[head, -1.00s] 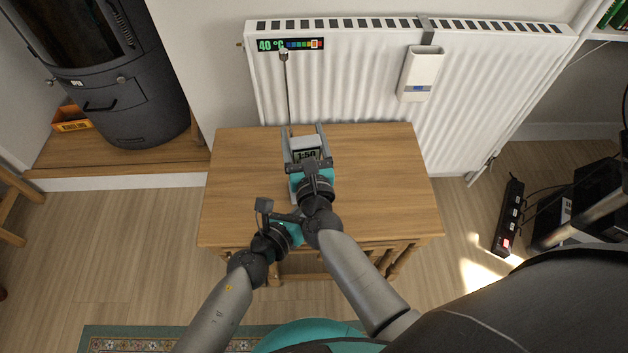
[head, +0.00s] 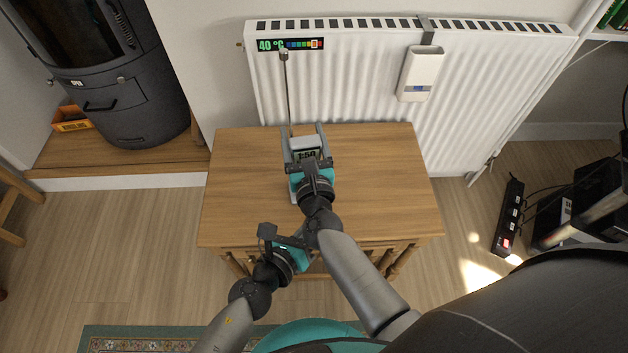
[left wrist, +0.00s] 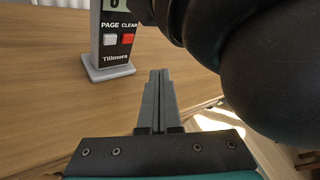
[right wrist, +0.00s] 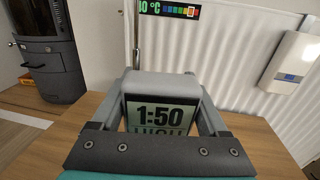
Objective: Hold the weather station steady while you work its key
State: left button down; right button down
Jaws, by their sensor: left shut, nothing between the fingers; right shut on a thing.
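The weather station (head: 306,145) is a pale upright unit with a screen reading 1:50, standing on the wooden table. My right gripper (head: 303,128) is shut on it, one finger along each side; the right wrist view shows the screen (right wrist: 162,115) between the fingers. In the left wrist view, the station's lower front (left wrist: 115,55) carries a white PAGE key (left wrist: 110,40), a red CLEAR key (left wrist: 128,39) and the name Tillmora. Its foot rests on the tabletop. My left gripper (left wrist: 158,75) is shut and empty, in front of the station and apart from the keys.
The wooden table (head: 385,190) is otherwise clear. Behind it a white radiator (head: 360,75) carries a 40 °C strip (head: 290,44) and a hanging white holder (head: 419,75). A thin rod (head: 286,95) rises behind the station. A dark stove (head: 130,90) stands left, a power strip (head: 508,218) right.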

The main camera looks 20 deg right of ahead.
pick_arm(q)
jog(key=shift+s+a, duration=0.1)
jog(key=shift+s+a+f, duration=0.15)
jog(key=shift+s+a, duration=0.55)
jog(key=shift+a, duration=0.2)
jog(key=shift+s+a+f, duration=0.1)
jog(key=shift+s+a, duration=0.6)
jog(key=shift+a, duration=0.2)
pick_arm(e)
grip_release()
jog(key=s+a, duration=0.1)
jog(key=s, duration=1.1)
jog(key=shift+a, duration=0.35)
